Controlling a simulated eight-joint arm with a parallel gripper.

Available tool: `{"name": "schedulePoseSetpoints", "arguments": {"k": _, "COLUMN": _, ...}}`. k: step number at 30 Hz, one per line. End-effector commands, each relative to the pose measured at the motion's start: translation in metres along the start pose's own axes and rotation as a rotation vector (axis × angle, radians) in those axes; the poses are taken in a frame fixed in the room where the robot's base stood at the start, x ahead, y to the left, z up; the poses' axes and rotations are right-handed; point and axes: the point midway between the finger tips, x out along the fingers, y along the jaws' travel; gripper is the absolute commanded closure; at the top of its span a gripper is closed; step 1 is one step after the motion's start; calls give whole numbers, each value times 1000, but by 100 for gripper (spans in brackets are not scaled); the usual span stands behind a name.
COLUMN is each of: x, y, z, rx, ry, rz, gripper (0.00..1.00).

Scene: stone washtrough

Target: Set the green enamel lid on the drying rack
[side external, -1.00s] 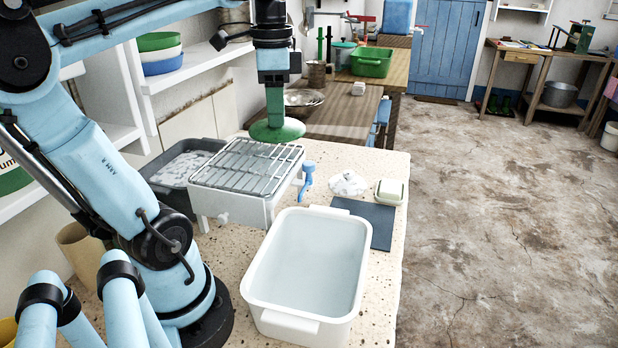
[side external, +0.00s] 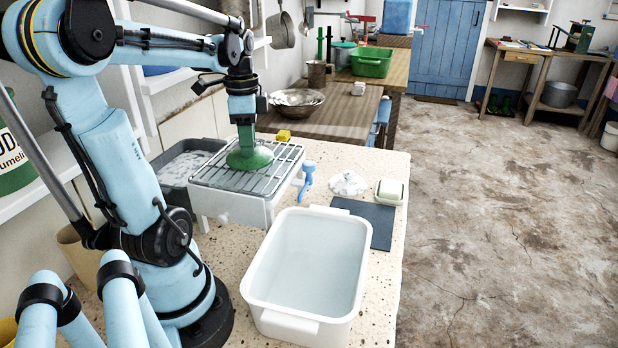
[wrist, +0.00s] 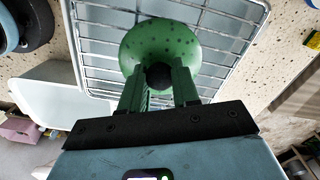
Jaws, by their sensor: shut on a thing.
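The green enamel lid (side external: 249,158) is at the middle of the drying rack (side external: 225,179), low over or on its wire bars; I cannot tell if it touches them. My gripper (side external: 246,146) is directly above the lid, pointing down, with green fingers. In the wrist view my gripper (wrist: 159,84) is shut on the lid's dark knob, and the lid (wrist: 158,45) lies flat against the view of the rack (wrist: 215,47) wires.
A white basin (side external: 310,262) stands in front of the rack. A grey tub (side external: 186,160) is at its left. A blue tap-like piece (side external: 307,178), a white cloth (side external: 347,183), a soap dish (side external: 390,192) and a yellow sponge (side external: 284,135) are around it.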

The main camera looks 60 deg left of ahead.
Motion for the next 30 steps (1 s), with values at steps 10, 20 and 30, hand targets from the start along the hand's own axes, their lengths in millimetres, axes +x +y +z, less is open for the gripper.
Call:
{"name": "schedulePoseSetpoints", "arguments": {"k": 10, "x": 4, "y": 0, "z": 0, "rx": 0, "ry": 0, "rz": 0, "gripper": 100}}
{"name": "schedulePoseSetpoints", "arguments": {"k": 20, "x": 6, "y": 0, "z": 0, "rx": 0, "ry": 0, "rz": 0, "gripper": 44}}
{"name": "schedulePoseSetpoints", "arguments": {"k": 30, "x": 2, "y": 0, "z": 0, "rx": 0, "ry": 0, "rz": 0, "gripper": 44}}
